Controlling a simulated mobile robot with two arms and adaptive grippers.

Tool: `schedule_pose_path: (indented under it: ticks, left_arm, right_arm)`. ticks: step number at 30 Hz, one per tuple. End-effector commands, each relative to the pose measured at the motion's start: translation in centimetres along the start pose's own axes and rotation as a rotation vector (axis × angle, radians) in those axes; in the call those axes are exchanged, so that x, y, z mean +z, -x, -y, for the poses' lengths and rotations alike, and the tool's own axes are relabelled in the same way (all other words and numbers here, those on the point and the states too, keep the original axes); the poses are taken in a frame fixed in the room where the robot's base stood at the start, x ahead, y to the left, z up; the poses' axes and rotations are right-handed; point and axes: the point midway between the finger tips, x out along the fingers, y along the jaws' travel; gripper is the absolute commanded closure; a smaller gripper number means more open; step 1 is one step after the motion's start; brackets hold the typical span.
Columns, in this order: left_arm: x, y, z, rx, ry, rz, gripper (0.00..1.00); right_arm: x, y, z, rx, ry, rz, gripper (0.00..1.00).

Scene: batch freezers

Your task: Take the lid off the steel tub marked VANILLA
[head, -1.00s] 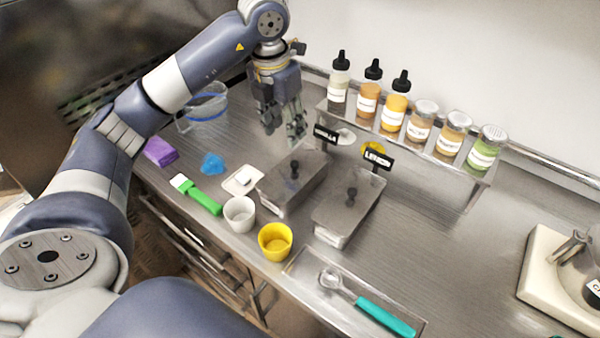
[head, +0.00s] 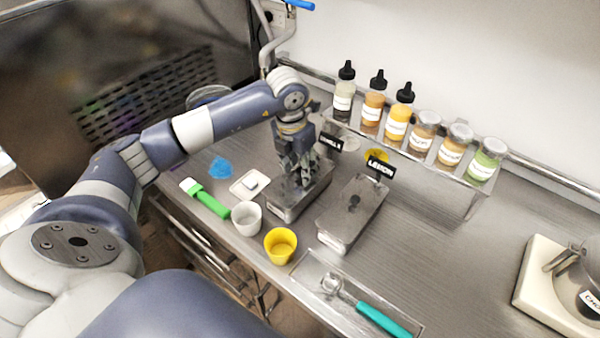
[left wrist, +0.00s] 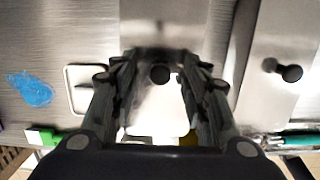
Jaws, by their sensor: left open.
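The steel tub marked VANILLA (head: 288,213) stands on the counter, its tag (head: 331,142) behind it. My left gripper (head: 301,180) is over its lid and hides the knob in the head view. In the left wrist view the lid's black knob (left wrist: 160,74) shows between the two open fingers of my left gripper (left wrist: 158,85). I cannot tell whether a finger touches it. The lid (left wrist: 156,105) is on the tub. The tub marked LEMON (head: 335,240) stands to the right with its lid on. My right gripper is not in view.
A white cup (head: 247,218) and a yellow cup (head: 280,246) stand in front. A tray (head: 312,268) holds a teal-handled scoop (head: 382,320). A rack (head: 400,150) of bottles and jars runs along the back. The counter right of the LEMON tub is clear.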

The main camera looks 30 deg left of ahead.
Motion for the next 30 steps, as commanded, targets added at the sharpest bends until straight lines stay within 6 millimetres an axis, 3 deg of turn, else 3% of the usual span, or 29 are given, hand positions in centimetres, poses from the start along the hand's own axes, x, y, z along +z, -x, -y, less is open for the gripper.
schedule_pose_path:
  ticks: [6, 12, 25, 30]
  left_arm:
    - [0.0, -0.1, 0.0, 0.000, 0.000, 0.001, 0.58]
    - [0.0, -0.1, 0.0, -0.001, 0.000, 0.001, 1.00]
    - [0.1, 0.1, 0.0, -0.001, 0.000, 0.002, 1.00]
    - [0.3, 1.0, 0.0, -0.001, 0.000, 0.005, 1.00]
  right_arm:
    - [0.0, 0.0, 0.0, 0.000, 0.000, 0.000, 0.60]
    - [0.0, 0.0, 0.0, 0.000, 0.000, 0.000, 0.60]
    - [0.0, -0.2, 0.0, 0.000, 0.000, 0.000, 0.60]
    - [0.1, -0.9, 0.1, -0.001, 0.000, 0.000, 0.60]
